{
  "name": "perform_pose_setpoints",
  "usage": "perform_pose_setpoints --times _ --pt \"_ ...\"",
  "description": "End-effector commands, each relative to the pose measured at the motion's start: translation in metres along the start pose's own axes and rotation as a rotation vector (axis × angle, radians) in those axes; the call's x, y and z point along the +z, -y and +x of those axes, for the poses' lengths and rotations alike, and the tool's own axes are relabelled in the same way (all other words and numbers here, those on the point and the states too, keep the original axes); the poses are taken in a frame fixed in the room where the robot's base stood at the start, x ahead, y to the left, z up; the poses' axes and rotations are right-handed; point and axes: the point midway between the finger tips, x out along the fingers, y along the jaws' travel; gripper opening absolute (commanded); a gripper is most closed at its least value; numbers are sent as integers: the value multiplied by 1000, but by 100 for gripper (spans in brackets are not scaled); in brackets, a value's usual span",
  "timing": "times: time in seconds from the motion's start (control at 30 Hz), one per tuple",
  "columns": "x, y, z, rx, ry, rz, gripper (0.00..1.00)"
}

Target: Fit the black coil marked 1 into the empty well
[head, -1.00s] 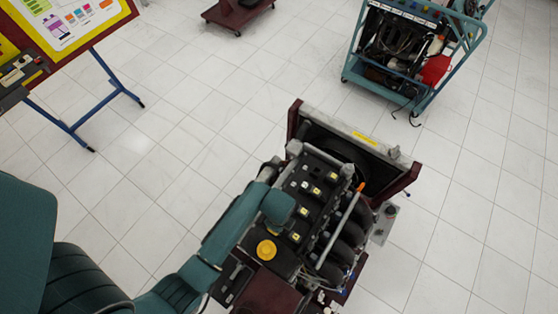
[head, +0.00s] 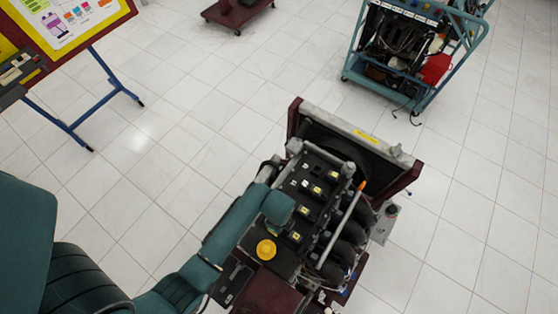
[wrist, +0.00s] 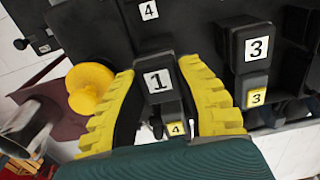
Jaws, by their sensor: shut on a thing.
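The black coil marked 1 (wrist: 160,90) is between the two yellow ridged fingers of my gripper (wrist: 164,72) in the wrist view. The gripper is shut on it, and its white label faces the camera. A small yellow tag marked 4 (wrist: 176,129) shows just below the label. The coil's lower end is hidden, so I cannot tell whether it is in a well or above one. In the head view my teal arm reaches over the engine (head: 318,205), and its end covers the fingers and the held coil. I cannot make out an empty well.
A black coil marked 3 (wrist: 250,50) stands right of the gripper, with a yellow 3 tag. A label marked 4 (wrist: 148,11) is beyond the held coil. A yellow cap (wrist: 91,88) sits close to the left finger. Pipes (head: 342,225) run along the engine's right side.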

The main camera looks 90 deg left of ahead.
Motion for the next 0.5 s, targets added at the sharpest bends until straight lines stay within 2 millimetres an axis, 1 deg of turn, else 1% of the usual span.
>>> perform_pose_setpoints --times 0.2,0.5 --pt "0 0 0 -1 0 0 0" --pt "0 1 9 -1 0 0 0"
